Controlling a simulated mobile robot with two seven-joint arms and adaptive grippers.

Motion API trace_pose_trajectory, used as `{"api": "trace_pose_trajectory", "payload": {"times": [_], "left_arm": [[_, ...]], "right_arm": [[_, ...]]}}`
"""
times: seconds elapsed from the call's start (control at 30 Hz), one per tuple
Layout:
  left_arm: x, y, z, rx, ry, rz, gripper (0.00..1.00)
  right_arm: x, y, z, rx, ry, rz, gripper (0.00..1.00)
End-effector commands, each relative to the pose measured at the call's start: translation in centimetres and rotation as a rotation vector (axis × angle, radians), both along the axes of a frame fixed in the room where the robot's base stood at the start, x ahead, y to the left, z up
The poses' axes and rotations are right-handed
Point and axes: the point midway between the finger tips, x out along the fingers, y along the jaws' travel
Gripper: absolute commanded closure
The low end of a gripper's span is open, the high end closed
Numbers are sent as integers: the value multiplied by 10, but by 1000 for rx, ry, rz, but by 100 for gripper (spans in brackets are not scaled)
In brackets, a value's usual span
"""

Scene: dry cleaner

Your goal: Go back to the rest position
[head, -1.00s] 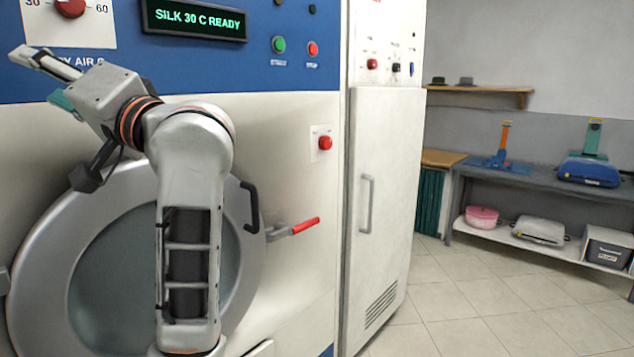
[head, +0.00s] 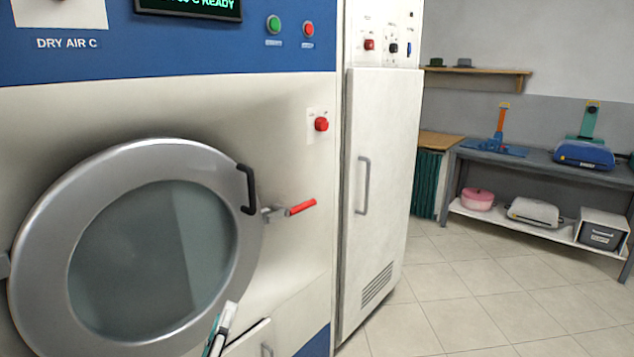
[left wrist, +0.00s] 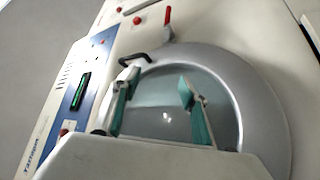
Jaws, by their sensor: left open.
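My left gripper (head: 222,328) shows at the bottom of the head view, low in front of the machine's lower right area, with only a part of it in frame. In the left wrist view its two teal-padded fingers (left wrist: 158,92) stand apart with nothing between them. The round door (head: 150,250) of the large machine (head: 290,110) is behind the gripper and looks shut. My right gripper is in neither view.
A black door handle (head: 247,189) and a red-gripped lever (head: 300,207) stick out at the door's right. A tall white cabinet (head: 385,170) stands right of the machine. A shelf bench (head: 540,165) is further back. Tiled floor (head: 470,290) in front is clear.

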Motion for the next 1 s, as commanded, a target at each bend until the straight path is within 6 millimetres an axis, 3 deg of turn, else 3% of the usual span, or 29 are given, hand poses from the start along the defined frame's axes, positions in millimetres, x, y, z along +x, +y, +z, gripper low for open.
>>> {"api": "trace_pose_trajectory", "payload": {"times": [0.03, 0.1, 0.3, 0.4, 0.5, 0.6, 0.7, 1.0], "left_arm": [[-12, -3, -35, 114, 71, 6, 56], [-30, -7, -80, 285, 159, 6, 56], [-101, -7, -200, 750, 380, -51, 56], [-143, -2, -249, 962, 467, -108, 56], [-180, 5, -285, 1135, 530, -167, 56], [-209, 11, -309, 1258, 570, -218, 56], [-225, 15, -321, 1327, 590, -248, 56], [-231, 17, -325, 1352, 597, -259, 56]], "right_arm": [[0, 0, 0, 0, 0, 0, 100], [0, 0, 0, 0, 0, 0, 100], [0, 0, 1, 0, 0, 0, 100], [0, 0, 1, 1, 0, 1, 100], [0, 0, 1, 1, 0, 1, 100], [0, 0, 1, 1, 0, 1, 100], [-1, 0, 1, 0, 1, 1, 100], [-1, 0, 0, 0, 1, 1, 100]]}}
